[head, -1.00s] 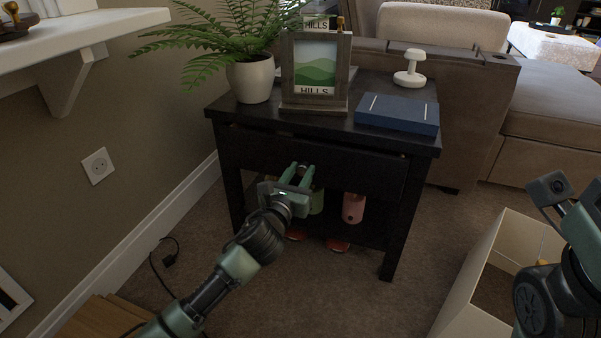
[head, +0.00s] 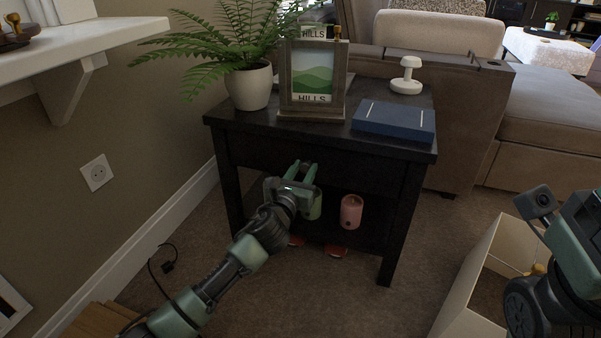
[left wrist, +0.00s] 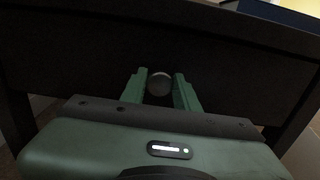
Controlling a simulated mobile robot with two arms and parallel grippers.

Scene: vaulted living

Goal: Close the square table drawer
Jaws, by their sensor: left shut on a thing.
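The black square side table (head: 232,118) stands against the wall. Its drawer front (head: 355,168) now sits level with the table frame under the top, with no clear gap showing. In the left wrist view the dark drawer front (left wrist: 90,55) fills the upper middle. My left gripper (head: 302,172) is at the drawer front. Its fingers are on either side of the round drawer knob (left wrist: 159,84), shut on it. My right arm shows at the right edge of the head view; its fingertips are not seen.
On the table are a potted fern (head: 249,86), a framed picture (head: 312,80), a blue book (head: 394,118) and a white lamp (head: 407,77). A pink cup (head: 351,211) is on the lower shelf. An open box (head: 468,275) stands on the carpet at right.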

